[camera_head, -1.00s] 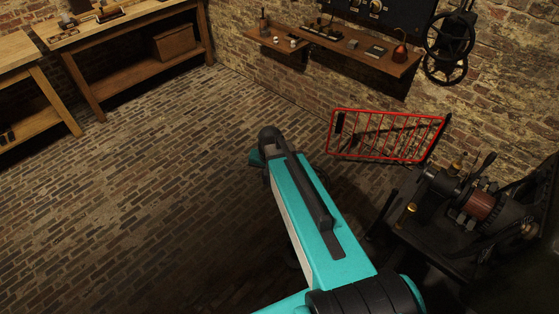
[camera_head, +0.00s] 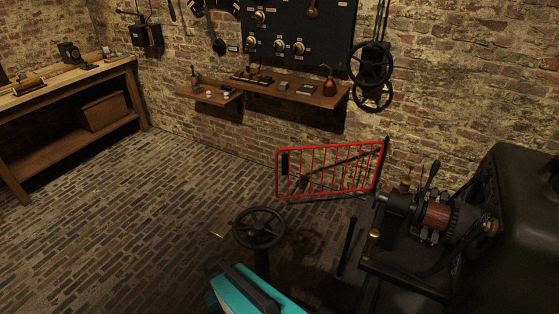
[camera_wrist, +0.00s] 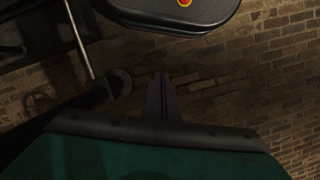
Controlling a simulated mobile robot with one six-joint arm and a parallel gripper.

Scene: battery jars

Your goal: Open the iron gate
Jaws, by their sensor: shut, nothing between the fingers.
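The gate (camera_head: 330,147) is a low panel of thin upright bars in a red frame, in the middle right of the head view. It stands in front of the brick wall. A black plate (camera_head: 285,163) sits at its left end, and its right end meets a dark post (camera_head: 385,152). A dark slanting bar shows through it. My teal arm (camera_head: 262,292) is at the bottom of the head view, nearer than the gate, and its end is out of that picture. My gripper (camera_wrist: 160,96) shows dark in the wrist view, shut and empty. The gate cannot be made out there.
A black handwheel (camera_head: 259,228) stands on a post between my arm and the gate. A dark machine with a copper-coloured coil (camera_head: 437,216) fills the right side. A wooden shelf (camera_head: 265,95) and wall handwheels (camera_head: 371,64) are behind. Brick floor (camera_head: 130,230) is clear at the left.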

